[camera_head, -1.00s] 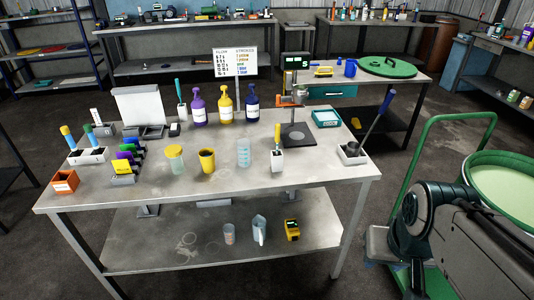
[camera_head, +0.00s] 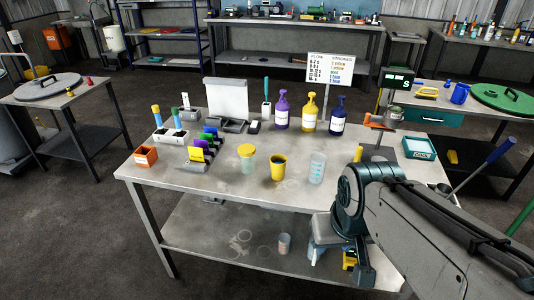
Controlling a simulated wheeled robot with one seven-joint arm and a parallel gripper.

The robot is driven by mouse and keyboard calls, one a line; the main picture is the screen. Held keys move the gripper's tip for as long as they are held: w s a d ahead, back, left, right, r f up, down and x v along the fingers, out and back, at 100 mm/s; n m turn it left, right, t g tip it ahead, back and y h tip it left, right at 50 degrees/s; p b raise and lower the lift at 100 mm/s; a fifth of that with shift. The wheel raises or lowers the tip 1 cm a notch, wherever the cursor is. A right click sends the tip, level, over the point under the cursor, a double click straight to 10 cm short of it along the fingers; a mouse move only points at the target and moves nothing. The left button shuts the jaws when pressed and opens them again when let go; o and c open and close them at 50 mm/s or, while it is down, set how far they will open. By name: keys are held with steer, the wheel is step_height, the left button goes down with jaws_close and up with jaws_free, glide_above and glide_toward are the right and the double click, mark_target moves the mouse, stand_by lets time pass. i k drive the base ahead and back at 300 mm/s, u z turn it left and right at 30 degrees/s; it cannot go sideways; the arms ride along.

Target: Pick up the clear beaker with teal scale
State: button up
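The clear beaker with teal scale (camera_head: 317,168) stands upright on the upper tabletop, right of a yellow cup (camera_head: 278,168). Its front is unobstructed in the head view. My arm enters from the lower right and its dark elbow is in front of the table's right part, to the right of the beaker. The fingers of my gripper cannot be made out, so I cannot see whether they hold anything.
A jar with yellow lid (camera_head: 247,158) stands left of the yellow cup. Pump bottles (camera_head: 309,115) and a sign (camera_head: 329,69) stand behind. A clear cup (camera_head: 284,243) is on the lower shelf (camera_head: 215,235). The tabletop in front of the beaker is mostly clear.

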mark_target(318, 161)
steer(key=u, duration=0.25)
steer(key=i, duration=1.05)
steer(key=z, duration=0.25)
